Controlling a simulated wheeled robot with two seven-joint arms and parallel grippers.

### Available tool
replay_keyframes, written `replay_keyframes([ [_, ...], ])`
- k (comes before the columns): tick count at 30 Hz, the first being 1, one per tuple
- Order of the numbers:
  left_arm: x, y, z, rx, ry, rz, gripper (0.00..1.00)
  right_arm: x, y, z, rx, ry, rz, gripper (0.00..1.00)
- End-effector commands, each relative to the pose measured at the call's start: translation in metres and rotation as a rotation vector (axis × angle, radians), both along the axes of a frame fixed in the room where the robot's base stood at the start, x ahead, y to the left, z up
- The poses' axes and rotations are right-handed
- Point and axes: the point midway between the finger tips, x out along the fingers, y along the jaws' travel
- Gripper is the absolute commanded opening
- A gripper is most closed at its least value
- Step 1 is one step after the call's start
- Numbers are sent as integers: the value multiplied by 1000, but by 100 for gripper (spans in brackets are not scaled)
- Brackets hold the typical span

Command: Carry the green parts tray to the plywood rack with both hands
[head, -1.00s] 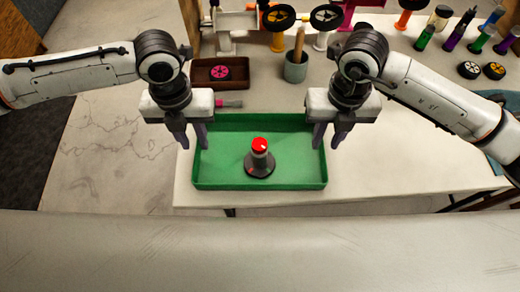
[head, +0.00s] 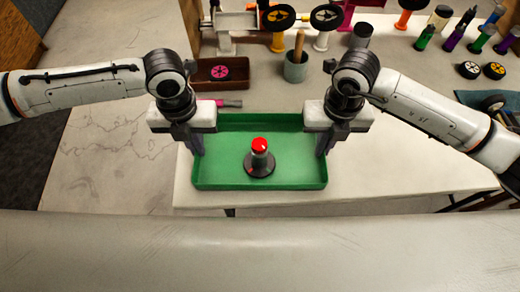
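The green parts tray (head: 215,184) sits flat at the table's front edge. My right gripper (head: 326,146) is at the right wall in the same way. The finger tips are partly hidden by the walls and hands. No plywood rack can be made out for certain; a brown wooden surface (head: 18,30) shows at the top left.
Behind the tray are a brown box with a pink wheel (head: 222,72), a grey cup (head: 296,68) and a screwdriver-like tool (head: 229,103). Loose wheels (head: 469,69) and coloured bottles stand at the back right. A pale padded surface (head: 260,250) lies in front; floor shows at left.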

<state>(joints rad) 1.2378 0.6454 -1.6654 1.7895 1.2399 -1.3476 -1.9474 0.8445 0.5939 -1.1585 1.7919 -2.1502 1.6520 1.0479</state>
Motion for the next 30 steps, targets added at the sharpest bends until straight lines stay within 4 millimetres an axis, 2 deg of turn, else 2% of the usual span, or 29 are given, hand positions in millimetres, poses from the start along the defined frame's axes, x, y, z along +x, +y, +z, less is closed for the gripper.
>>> replay_keyframes([
  [8, 0, 0, 5, -1, -1, 0, 0, 1, 0, 5, 1, -2, 0, 0],
  [22, 0, 0, 49, -1, 0, 0, 0, 0, 0, 49, 1, -1, 0, 0],
  [30, 0, 0, 50, -1, 0, 0, 0, 0, 0, 51, 1, -1, 0, 0],
])
